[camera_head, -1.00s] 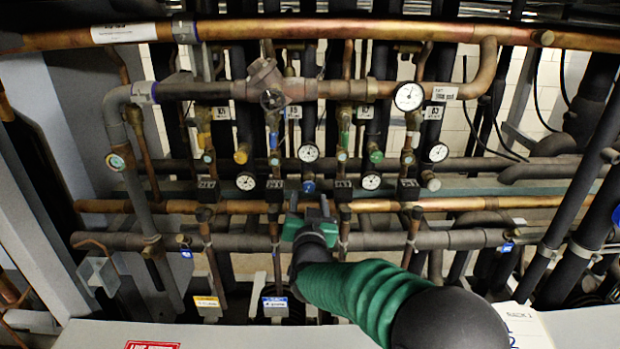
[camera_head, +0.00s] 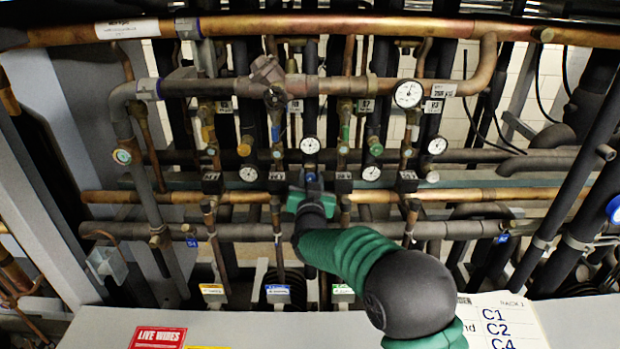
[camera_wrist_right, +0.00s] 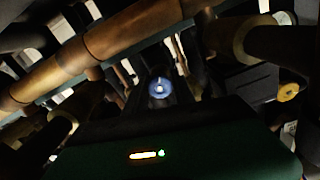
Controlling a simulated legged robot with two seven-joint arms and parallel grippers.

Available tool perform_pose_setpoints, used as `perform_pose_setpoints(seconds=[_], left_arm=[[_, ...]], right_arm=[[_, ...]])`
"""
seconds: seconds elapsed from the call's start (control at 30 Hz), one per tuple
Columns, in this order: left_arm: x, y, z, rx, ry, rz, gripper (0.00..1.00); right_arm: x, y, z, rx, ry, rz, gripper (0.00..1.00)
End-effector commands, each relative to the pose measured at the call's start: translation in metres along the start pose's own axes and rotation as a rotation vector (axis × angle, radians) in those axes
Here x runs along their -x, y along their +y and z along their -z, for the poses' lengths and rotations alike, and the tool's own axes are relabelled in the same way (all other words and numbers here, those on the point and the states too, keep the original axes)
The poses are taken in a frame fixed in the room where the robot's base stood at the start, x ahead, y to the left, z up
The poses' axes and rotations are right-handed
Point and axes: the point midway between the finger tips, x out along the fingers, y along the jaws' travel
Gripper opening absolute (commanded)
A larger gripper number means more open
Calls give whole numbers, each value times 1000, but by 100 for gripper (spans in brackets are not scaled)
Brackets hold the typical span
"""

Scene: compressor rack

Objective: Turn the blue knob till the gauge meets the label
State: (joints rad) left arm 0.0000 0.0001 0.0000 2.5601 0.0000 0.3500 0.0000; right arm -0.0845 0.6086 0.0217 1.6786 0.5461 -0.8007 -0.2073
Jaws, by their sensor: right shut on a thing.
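The blue knob (camera_head: 310,177) sits on the pipework below a small white-faced gauge (camera_head: 310,145). My right gripper (camera_head: 310,190) reaches it from below, shut, and covers part of it. In the right wrist view a round blue knob face (camera_wrist_right: 160,87) with a pale centre shows just past my dark gripper body. A larger gauge (camera_head: 408,94) stands up and to the right, with a white printed label (camera_head: 443,90) beside it. The needles and the label print are too small to read surely. My left gripper is not in view.
Other small gauges (camera_head: 249,174) and a green knob (camera_head: 376,149) are close by. Copper pipes (camera_head: 470,194) run across above and below the knob. A grey ledge (camera_head: 250,325) with a red sign (camera_head: 158,338) is in front. Dark pipes crowd the right side.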

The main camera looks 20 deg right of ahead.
Motion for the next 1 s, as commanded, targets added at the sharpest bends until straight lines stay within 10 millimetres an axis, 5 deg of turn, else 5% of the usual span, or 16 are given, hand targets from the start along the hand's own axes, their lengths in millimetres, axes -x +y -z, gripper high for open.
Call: perform_pose_setpoints(seconds=[0.17, 0.4, 0.67, 0.7, 0.83, 1.0], left_arm=[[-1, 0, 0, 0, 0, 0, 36], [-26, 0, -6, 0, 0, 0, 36], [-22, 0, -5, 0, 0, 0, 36], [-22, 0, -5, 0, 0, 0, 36], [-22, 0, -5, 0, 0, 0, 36], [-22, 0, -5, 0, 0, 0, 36]], right_arm=[[0, 0, 0, -1, 0, 0, 0], [0, 1, -4, -109, 3, 1, 0], [0, 0, 0, -122, 0, 0, 0], [0, 0, 0, -122, -1, 0, 34], [0, 0, 0, -122, -1, 0, 51], [0, 0, 0, -122, 0, 0, 52]])
